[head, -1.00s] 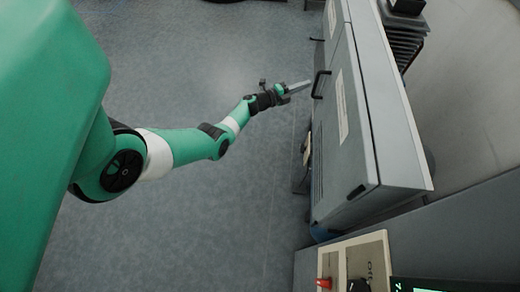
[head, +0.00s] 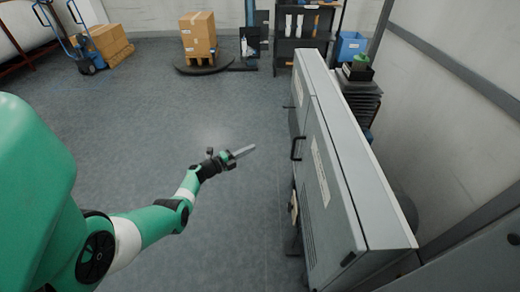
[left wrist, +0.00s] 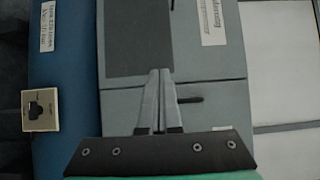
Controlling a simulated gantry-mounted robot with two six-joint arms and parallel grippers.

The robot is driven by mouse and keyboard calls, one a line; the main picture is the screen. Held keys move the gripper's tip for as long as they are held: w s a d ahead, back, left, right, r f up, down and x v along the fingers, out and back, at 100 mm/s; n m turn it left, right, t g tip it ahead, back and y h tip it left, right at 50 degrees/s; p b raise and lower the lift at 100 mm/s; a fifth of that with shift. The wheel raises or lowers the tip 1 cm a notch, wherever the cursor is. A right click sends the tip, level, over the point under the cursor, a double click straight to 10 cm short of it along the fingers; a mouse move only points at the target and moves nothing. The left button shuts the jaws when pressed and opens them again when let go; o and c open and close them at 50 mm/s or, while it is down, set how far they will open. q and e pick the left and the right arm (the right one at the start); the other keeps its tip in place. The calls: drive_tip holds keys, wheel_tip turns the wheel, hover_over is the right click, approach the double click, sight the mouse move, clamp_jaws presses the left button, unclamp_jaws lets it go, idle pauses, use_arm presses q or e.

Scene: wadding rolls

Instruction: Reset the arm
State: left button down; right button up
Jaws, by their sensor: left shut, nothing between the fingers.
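My left arm, green with white and black bands, reaches in from the lower left in the head view. My left gripper (head: 243,152) is shut and empty, held in the air over the floor. It points toward the grey machine cabinet (head: 335,185) and stays apart from its black handle (head: 297,148). In the left wrist view the two fingers (left wrist: 160,75) lie together in front of the grey cabinet panel (left wrist: 215,110). A dark bar-shaped handle (left wrist: 190,100) shows just right of the fingers. My right gripper is in neither view.
The floor (head: 150,110) left of the cabinet is clear. Cardboard boxes (head: 198,33) on a pallet, a blue hand truck (head: 85,55) and a dark shelf (head: 303,30) stand at the back. A stack of dark trays (head: 362,95) stands behind the cabinet.

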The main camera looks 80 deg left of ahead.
use_arm(q)
drive_tip(key=shift+s, duration=0.25)
